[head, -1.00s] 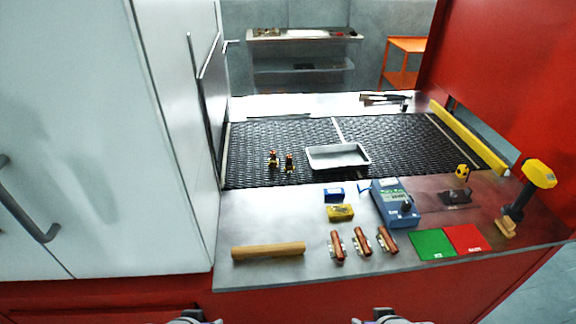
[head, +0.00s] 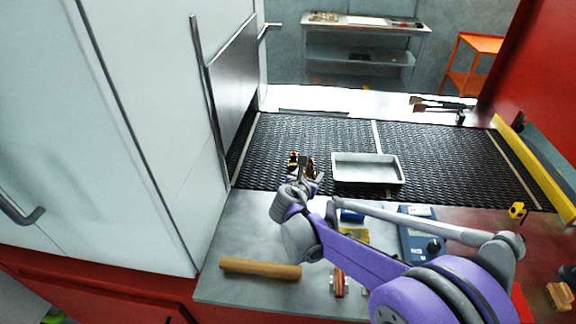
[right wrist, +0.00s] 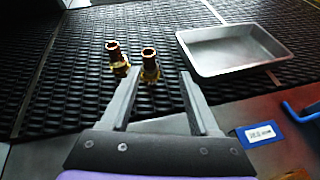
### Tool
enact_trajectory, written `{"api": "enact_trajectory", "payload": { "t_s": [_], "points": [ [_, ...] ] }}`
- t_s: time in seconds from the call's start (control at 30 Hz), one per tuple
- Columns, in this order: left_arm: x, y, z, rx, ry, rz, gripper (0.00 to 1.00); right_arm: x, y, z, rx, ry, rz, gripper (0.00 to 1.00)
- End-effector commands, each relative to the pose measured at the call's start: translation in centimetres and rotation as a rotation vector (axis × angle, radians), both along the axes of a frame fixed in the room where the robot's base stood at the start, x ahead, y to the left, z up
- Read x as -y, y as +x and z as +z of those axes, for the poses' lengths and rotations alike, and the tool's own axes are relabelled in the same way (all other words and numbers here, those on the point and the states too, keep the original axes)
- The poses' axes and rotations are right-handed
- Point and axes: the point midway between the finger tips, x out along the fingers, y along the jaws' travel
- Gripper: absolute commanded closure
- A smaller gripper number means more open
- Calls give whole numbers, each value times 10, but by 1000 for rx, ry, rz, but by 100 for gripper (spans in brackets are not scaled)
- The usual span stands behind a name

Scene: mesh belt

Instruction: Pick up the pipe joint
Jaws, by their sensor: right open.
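Two small brass-coloured pipe joints stand upright side by side on the black mesh belt. The left joint (right wrist: 118,57) and the right joint (right wrist: 149,65) show in the right wrist view. In the head view the left joint (head: 293,159) is clear, and the right one (head: 311,167) is close behind my gripper. My right gripper (right wrist: 160,72) is open and empty, pointing at the belt from its near edge. In the right wrist view the right joint appears between the fingers, just beyond their tips; the left joint lies outside the left finger. My left gripper is out of view.
A grey metal tray (head: 368,169) sits on the belt right of the joints. A blue box (right wrist: 262,134), a blue meter (head: 420,212) and a wooden roller (head: 260,268) lie on the front counter. A white cabinet (head: 130,130) bounds the left side.

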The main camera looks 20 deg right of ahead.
Motion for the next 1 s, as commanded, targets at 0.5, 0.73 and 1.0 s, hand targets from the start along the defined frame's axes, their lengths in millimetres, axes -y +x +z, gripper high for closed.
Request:
{"api": "enact_trajectory", "payload": {
  "t_s": [0.5, 0.73, 1.0],
  "points": [
    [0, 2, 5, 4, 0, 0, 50, 29, 50, -21, -30, -88, 40, 38],
    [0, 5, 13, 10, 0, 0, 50, 41, 67, -27, -28, -85, 38, 38],
    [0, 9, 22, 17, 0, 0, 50, 58, 91, -39, -30, -85, 39, 38]
  ]
}}
